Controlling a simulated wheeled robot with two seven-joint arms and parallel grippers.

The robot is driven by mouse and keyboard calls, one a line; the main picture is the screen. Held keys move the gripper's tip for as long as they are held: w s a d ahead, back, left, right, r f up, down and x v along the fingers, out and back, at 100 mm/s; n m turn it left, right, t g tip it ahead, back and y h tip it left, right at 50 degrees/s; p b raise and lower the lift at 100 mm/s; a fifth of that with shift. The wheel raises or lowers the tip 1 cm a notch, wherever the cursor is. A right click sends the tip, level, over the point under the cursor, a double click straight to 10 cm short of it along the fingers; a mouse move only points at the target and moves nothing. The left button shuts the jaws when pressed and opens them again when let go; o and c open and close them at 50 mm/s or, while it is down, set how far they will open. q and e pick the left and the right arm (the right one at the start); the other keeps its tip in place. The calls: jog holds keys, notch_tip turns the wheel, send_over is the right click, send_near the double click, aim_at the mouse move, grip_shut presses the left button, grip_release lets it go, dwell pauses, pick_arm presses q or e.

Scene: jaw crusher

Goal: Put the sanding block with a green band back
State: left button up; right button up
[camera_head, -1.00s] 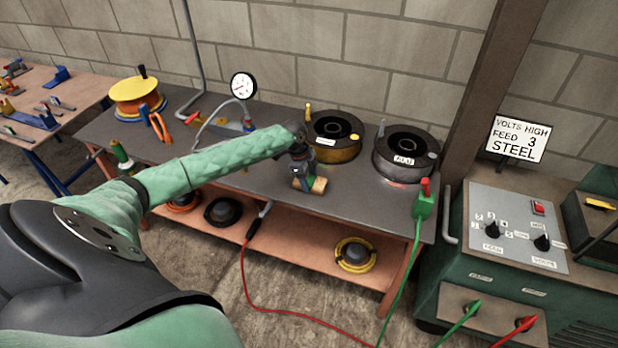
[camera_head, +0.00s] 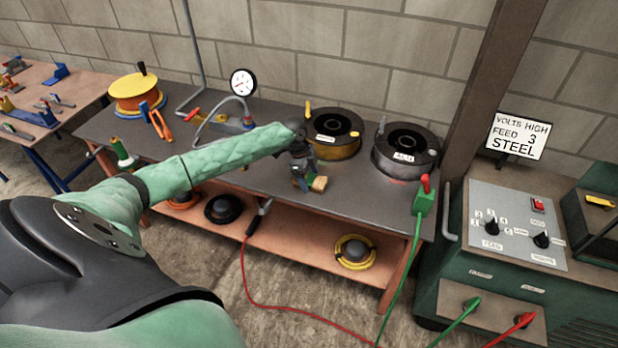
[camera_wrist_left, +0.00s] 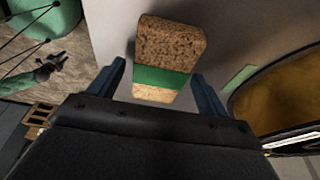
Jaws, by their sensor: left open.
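The sanding block (camera_head: 319,184), brown with a green band, is at the front middle of the grey bench top. In the left wrist view the block (camera_wrist_left: 170,42) shows large, its green band crossing near its lower end. My left gripper (camera_head: 303,182) is at the block and hides its left part in the head view. In the left wrist view the open fingers (camera_wrist_left: 158,72) are on either side of the block's banded end, with gaps visible. I cannot tell whether the block touches the bench. My right gripper is not in view.
A yellow-brown spool (camera_head: 334,140) and a grey spool (camera_head: 405,150) stand behind the block. A small green patch (camera_wrist_left: 238,77) lies on the bench beside it. A green clamp (camera_head: 424,198) is at the right edge. A gauge and hose stand at the back left.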

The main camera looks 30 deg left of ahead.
pick_arm(q)
jog(key=b+v, duration=0.3)
jog(key=v, duration=0.8)
jog(key=shift+r, duration=0.4)
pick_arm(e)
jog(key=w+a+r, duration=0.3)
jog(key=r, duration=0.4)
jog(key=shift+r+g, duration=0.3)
